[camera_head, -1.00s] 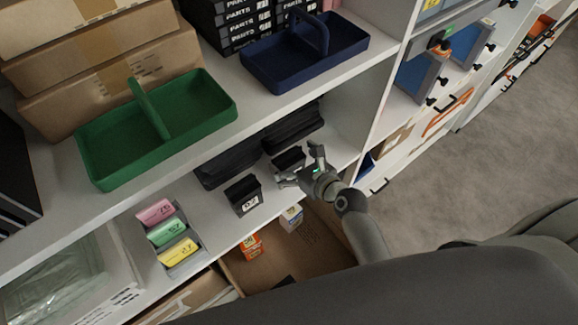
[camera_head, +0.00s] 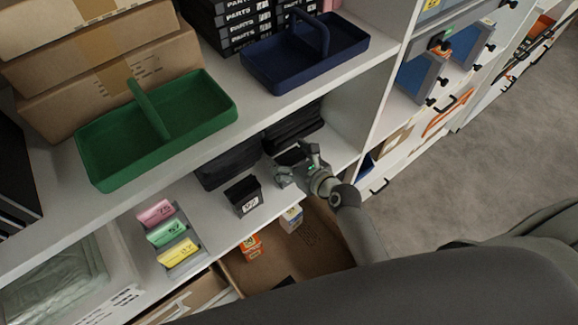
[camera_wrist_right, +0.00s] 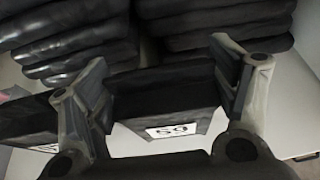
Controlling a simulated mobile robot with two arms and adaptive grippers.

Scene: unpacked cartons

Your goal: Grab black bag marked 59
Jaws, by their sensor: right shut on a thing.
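The black bag marked 59 (camera_wrist_right: 165,95) is between the fingers of my right gripper (camera_wrist_right: 168,95) in the right wrist view, with its white label facing the camera upside down. My right gripper (camera_head: 297,165) is shut on it. In the head view the gripper is on the middle shelf, and only the top of the bag (camera_head: 289,157) shows behind the fingers. Another black bag with a white label (camera_head: 243,195) stands to the left of it; part of that bag (camera_wrist_right: 30,120) shows at the left of the wrist view. My left gripper is not in view.
Stacks of flat black bags (camera_head: 230,162) lie behind on the same shelf. Pink, green and yellow labelled packs (camera_head: 165,233) stand in a grey holder at left. The upper shelf holds a green tray (camera_head: 100,160) and a blue tray (camera_head: 275,80). An open carton (camera_head: 315,245) is below.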

